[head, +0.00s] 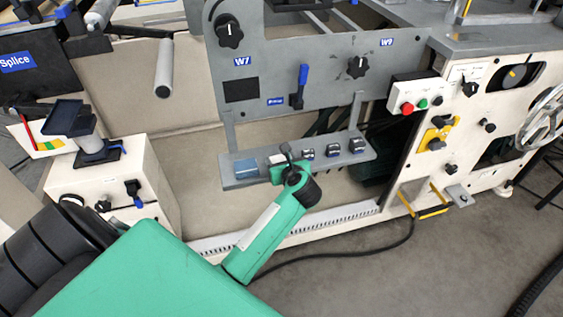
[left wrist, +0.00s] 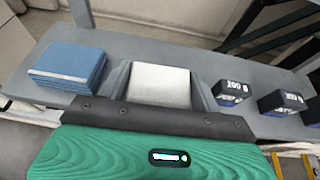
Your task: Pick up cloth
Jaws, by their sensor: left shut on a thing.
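A blue folded stack that looks like cloth (head: 246,168) lies at the left end of the grey shelf; it shows larger in the left wrist view (left wrist: 68,68). My left gripper (head: 284,166) is over the shelf, just right of the stack and apart from it. In the left wrist view its two grey fingers (left wrist: 160,82) stand either side of a white, flat-faced piece (left wrist: 161,78), and it is shut on this piece. I cannot tell whether the white piece is cloth. Its lower part is hidden by the hand. My right gripper is not in view.
Dark weights with white markings (left wrist: 232,92) stand on the shelf (head: 240,184) right of the gripper. The grey machine panel (head: 275,75) with knobs rises behind. A white box (head: 105,185) stands at the left. The grey floor at the lower right is mostly open.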

